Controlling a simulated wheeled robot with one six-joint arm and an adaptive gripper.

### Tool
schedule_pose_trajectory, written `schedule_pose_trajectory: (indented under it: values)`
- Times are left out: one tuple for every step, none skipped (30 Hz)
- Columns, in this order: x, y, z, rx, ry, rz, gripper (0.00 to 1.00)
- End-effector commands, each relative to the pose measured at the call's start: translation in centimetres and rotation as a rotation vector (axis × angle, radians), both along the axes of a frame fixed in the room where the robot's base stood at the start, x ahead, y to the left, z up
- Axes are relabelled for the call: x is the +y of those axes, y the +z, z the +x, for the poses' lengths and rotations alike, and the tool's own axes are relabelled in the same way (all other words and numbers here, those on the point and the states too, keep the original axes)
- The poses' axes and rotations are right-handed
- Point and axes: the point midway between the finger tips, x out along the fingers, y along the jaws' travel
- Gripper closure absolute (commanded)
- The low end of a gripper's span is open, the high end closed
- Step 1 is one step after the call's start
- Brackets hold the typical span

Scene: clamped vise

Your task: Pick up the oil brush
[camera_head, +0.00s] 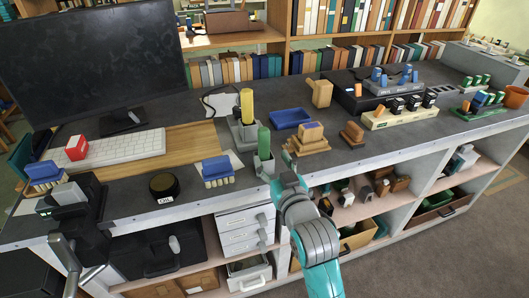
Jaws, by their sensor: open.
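Two blue-backed brushes with pale bristles lie on the workbench (135,198). One brush (217,169) sits right of a round dark tin labelled OIL (164,186). The other brush (44,174) is at the far left, by the black vise (72,205). I cannot tell from labels which is the oil brush. My gripper (289,160) is over the bench's front edge, right of both brushes and close to a green upright cylinder (264,142). It is open and small in view; I see nothing held in it.
A yellow upright cylinder (247,106) on a grey stand is behind the green one. A blue tray (291,118) and a wooden block (308,141) lie beyond my gripper. A keyboard (115,147) and monitor (90,65) fill the back left. Drawers (245,232) are below the bench.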

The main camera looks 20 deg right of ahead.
Motion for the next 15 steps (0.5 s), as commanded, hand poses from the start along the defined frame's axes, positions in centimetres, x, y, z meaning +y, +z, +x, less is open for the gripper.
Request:
schedule_pose_trajectory:
  values:
    - [0.0, 0.1, 0.9, -0.001, 0.0, 0.0, 0.38]
    - [0.0, 0.1, 1.3, -0.002, 0.0, 0.0, 0.38]
    - [0.0, 0.1, 1.9, -0.002, 0.0, 0.0, 0.38]
    - [0.0, 0.0, 2.3, -0.001, 0.0, 0.0, 0.38]
    - [0.0, 0.1, 2.6, -0.002, 0.0, 0.0, 0.38]
    - [0.0, 0.1, 3.0, -0.002, 0.0, 0.0, 0.38]
    - [0.0, 0.1, 3.2, -0.002, 0.0, 0.0, 0.38]
    - [0.0, 0.0, 3.4, -0.001, 0.0, 0.0, 0.38]
    - [0.0, 0.0, 3.6, -0.001, 0.0, 0.0, 0.38]
    - [-0.1, 0.0, 3.7, -0.001, 0.0, 0.0, 0.38]
    - [-0.1, 0.0, 3.8, -0.001, 0.0, 0.0, 0.38]
    - [-0.1, 0.1, 4.1, -0.001, 0.0, 0.0, 0.38]
    - [-0.2, 0.1, 4.4, -0.002, -0.001, 0.0, 0.38]
    - [-0.2, 0.1, 4.8, -0.001, -0.001, 0.0, 0.38]
    - [-0.3, 0.1, 5.3, -0.001, -0.001, 0.0, 0.38]
